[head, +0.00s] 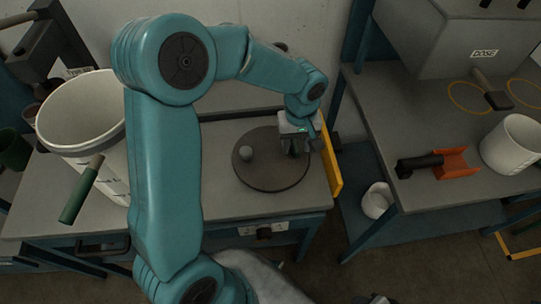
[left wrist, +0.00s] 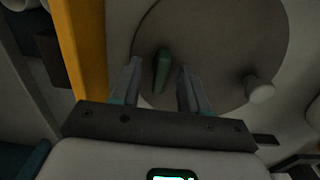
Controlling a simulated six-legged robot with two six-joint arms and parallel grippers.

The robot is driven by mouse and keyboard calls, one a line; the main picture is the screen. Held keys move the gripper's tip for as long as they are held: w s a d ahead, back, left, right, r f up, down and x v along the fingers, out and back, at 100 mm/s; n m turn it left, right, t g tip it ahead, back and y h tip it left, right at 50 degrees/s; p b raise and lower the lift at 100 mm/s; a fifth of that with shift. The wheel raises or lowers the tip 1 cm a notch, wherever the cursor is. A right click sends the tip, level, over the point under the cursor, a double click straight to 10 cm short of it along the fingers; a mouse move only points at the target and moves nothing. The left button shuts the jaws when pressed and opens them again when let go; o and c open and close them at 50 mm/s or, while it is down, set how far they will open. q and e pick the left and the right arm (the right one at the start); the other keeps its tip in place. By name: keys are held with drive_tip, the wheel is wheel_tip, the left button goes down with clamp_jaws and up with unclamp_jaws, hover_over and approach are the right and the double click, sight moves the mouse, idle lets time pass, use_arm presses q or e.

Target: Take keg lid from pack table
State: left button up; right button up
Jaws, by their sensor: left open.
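The keg lid (head: 265,172), a flat round brown disc with a pale knob on its left part, lies on the grey pack table (head: 215,205) in the head view. My left gripper (head: 295,148) is over the lid's right part, pointing down. In the left wrist view the lid (left wrist: 225,45) fills the upper middle, with its knob at right. The left gripper (left wrist: 161,85) is open there, and a small upright green piece shows between its fingers. I cannot tell whether the fingers touch the lid. My right gripper is in neither view.
A large white bucket (head: 85,105) stands at the left of the table, with a green-handled tool (head: 80,190) by it. A yellow panel (head: 331,165) edges the table's right side. Another table at right holds an orange tool (head: 452,163) and a white pot (head: 512,145).

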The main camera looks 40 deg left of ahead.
use_arm(q)
drive_tip(key=shift+f, duration=0.5)
drive_tip(key=shift+c, duration=0.3)
clamp_jaws()
drive_tip(key=shift+r, duration=0.15)
